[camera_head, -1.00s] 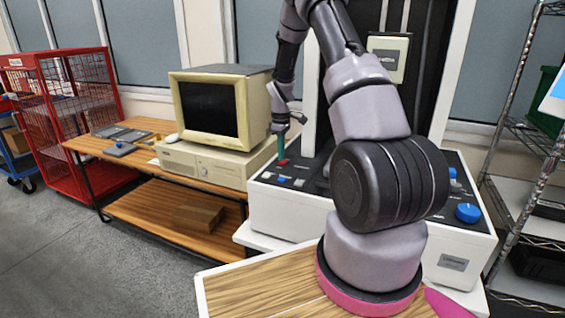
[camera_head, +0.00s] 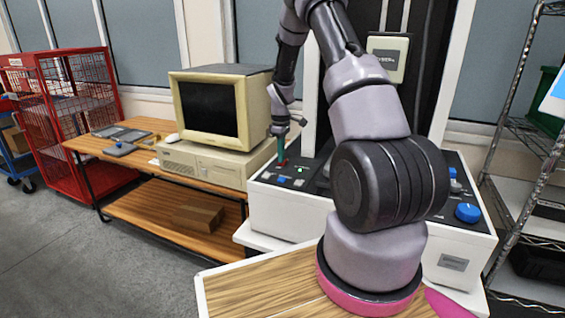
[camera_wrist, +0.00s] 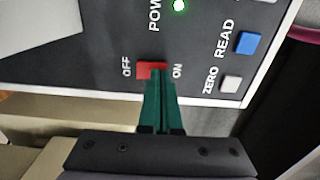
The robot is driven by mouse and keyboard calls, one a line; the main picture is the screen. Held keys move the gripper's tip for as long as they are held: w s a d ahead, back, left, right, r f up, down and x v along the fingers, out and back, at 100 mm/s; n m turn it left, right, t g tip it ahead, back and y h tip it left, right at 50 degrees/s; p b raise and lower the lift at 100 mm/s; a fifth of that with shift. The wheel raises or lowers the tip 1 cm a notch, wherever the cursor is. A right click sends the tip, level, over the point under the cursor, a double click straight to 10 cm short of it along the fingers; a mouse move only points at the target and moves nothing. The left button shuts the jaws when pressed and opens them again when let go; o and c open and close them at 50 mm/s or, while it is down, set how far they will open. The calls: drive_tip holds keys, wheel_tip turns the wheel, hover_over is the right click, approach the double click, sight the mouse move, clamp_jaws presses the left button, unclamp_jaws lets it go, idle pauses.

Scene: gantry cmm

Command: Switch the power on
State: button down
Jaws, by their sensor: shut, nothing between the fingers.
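The red power switch (camera_wrist: 148,69) sits on the dark control panel (camera_wrist: 100,72), between the labels OFF and ON, in the wrist view. My gripper (camera_wrist: 158,78) is shut and empty. Its green fingertips are over the ON-side part of the switch and hide some of it; they appear to touch it. A green lamp (camera_wrist: 180,5) beside a partly cut-off "POW" label is lit. In the head view my gripper (camera_head: 281,158) points down at the left part of the panel, and the lamp shows as a green dot (camera_head: 298,168).
A blue READ button (camera_wrist: 248,43) and a pale ZERO button (camera_wrist: 231,83) lie right of the switch. A beige computer and monitor (camera_head: 210,107) stand close on the left, on a wooden bench (camera_head: 85,150). A large blue knob (camera_head: 467,212) is at the panel's right.

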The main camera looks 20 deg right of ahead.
wheel_tip(320, 180, up, 7)
drive_tip(key=shift+f, duration=0.15)
idle(0.5)
idle(0.4)
drive_tip(key=s+a+r+m+t, duration=0.25)
drive_tip(key=s+r, duration=0.25)
drive_tip(key=r, duration=0.5)
drive_tip(key=s+a+r+m+t, duration=0.1)
drive_tip(key=s+a+r+m, duration=0.2)
drive_tip(key=s+r, duration=0.55)
drive_tip(key=s+a+r+m+t+y, duration=0.1)
drive_tip(key=s+r+m, duration=0.3)
drive_tip(key=s, duration=0.5)
drive_tip(key=s+a+r+m+t+y, duration=0.1)
drive_tip(key=s+a+r+m+t, duration=0.1)
drive_tip(key=s+r, duration=0.5)
drive_tip(key=s+a+m, duration=0.1)
drive_tip(key=s, duration=0.2)
drive_tip(key=shift+a+m+t, duration=0.35)
drive_tip(key=shift+a, duration=0.05)
